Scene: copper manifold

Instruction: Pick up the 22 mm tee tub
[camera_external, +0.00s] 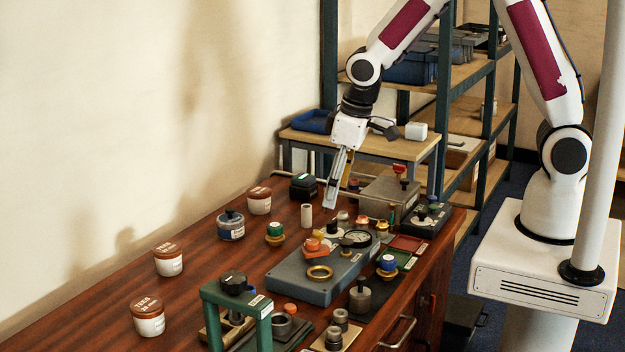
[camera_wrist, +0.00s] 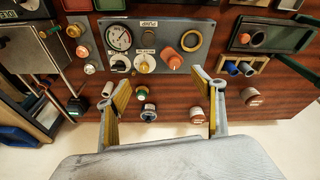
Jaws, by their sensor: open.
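Three white tubs with brown lids stand upright on the wooden bench: a near tub (camera_external: 148,319), a middle tub (camera_external: 169,262) and a far tub (camera_external: 259,202). The near and middle lids read "TEES"; I cannot make out the sizes, so I cannot tell which is the 22 mm one. In the wrist view, the middle tub (camera_wrist: 197,115) is partly beside my right finger and the near tub (camera_wrist: 251,97) is farther right. The far tub is not clearly seen there. My gripper (camera_external: 331,204) is open and empty, above the bench; its fingers (camera_wrist: 160,80) show apart in the wrist view.
A blue-grey jar (camera_external: 231,225) stands between the middle and far tubs. A white cylinder (camera_external: 306,215), a green-topped fitting (camera_external: 275,234) and a grey panel with gauge (camera_external: 305,284) lie nearby. A green frame (camera_external: 238,305) stands in front. The bench around the middle tub is clear.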

